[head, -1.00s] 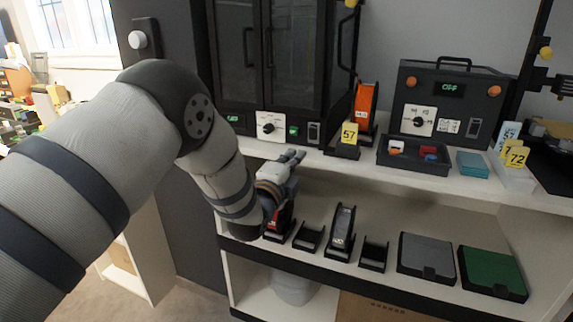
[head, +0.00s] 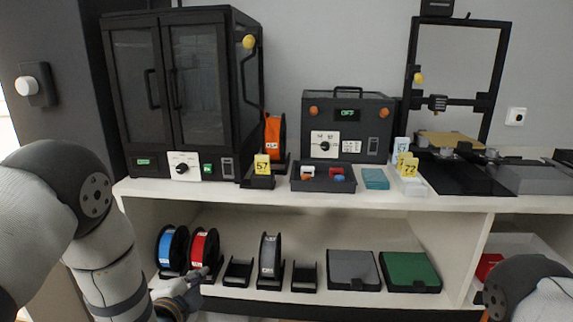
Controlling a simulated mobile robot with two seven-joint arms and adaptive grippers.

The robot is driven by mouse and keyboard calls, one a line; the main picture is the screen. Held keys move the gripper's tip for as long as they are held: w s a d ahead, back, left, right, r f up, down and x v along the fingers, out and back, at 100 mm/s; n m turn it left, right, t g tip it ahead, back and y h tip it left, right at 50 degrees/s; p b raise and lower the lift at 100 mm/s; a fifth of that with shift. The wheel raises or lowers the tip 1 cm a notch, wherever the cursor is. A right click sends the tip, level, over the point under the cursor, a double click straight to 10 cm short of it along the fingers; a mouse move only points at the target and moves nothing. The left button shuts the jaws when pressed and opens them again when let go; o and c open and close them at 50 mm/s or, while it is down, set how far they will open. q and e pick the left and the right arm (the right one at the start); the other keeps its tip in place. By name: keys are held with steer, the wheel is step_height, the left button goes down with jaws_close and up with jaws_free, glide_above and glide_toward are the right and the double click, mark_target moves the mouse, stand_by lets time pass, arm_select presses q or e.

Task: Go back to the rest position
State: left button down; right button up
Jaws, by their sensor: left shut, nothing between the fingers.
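My left gripper (head: 199,278) is low at the left in the head view, in front of the lower shelf. Its fingers are shut and hold nothing. It is near the red spool (head: 206,248); whether it touches the spool or its holder cannot be told. My left arm comes in from the left edge. Part of my right arm shows at the lower right corner, but its gripper is out of the picture.
The lower shelf (head: 330,299) holds a blue spool (head: 172,250), a grey spool (head: 270,257), empty holders, a grey box (head: 353,268) and a green box (head: 409,270). Above stand a dark cabinet (head: 180,95), a control box (head: 345,125) and a printer (head: 455,105).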

arm_select(q)
steer(key=s+f+n+g, duration=0.4)
steer(key=s+f, duration=0.4)
steer(key=s, duration=0.3)
steer(key=s+f+n+g, duration=0.35)
steer(key=s+f, duration=0.45)
steer(key=s, duration=0.3)
steer(key=s+n+g, duration=0.7)
steer(key=s+g, duration=0.2)
steer(key=s, duration=1.7)
steer(key=shift+s+f, duration=0.25)
steer(key=shift+s, duration=0.15)
